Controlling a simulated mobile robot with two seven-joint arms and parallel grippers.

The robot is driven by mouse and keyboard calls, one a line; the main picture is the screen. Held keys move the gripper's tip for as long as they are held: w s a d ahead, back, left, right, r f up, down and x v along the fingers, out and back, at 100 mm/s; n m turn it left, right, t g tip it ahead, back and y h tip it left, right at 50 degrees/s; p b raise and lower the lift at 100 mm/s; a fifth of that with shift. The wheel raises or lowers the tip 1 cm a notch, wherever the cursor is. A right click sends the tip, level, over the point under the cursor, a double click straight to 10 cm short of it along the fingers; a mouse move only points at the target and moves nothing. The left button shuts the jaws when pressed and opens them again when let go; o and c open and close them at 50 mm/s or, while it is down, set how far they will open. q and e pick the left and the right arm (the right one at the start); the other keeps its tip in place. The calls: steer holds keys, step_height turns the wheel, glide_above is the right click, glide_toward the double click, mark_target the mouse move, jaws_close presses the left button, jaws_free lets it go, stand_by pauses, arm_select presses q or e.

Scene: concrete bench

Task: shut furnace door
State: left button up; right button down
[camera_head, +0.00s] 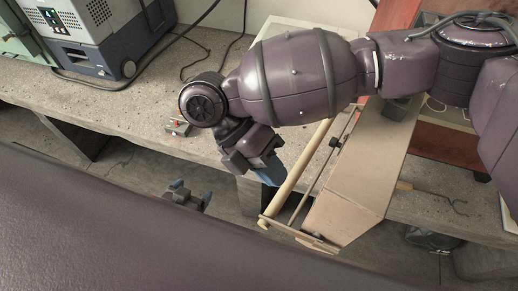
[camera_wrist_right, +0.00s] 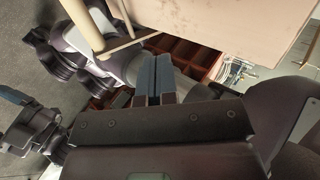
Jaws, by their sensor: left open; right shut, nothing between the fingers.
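The furnace door (camera_head: 365,180) is a beige panel standing open, jutting out past the bench's front edge. A pale wooden handle bar (camera_head: 297,172) runs along its left side on metal brackets. My right gripper (camera_head: 270,178) is shut and empty, just left of the handle; whether it touches cannot be told. In the right wrist view its shut fingers (camera_wrist_right: 155,78) point toward the door (camera_wrist_right: 220,25) and the handle (camera_wrist_right: 85,25). My left gripper (camera_head: 192,195) is open and empty, lower left, apart from the door. My right arm hides much of the furnace.
The concrete bench (camera_head: 170,100) has clear room at left. A small grey box with a red knob (camera_head: 178,127) sits near its front edge. A blue-grey machine (camera_head: 90,40) stands at the back left, with cables behind.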

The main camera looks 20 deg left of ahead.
steer(key=shift+s+d+f+p, duration=0.25)
steer(key=shift+d, duration=0.7)
steer(key=shift+s+d+f+p, duration=0.2)
steer(key=shift+d+f, duration=0.1)
steer(key=shift+d, duration=0.6)
steer(key=shift+s+d+f+p, duration=0.25)
steer(key=shift+d, duration=0.7)
steer(key=shift+s+d, duration=0.1)
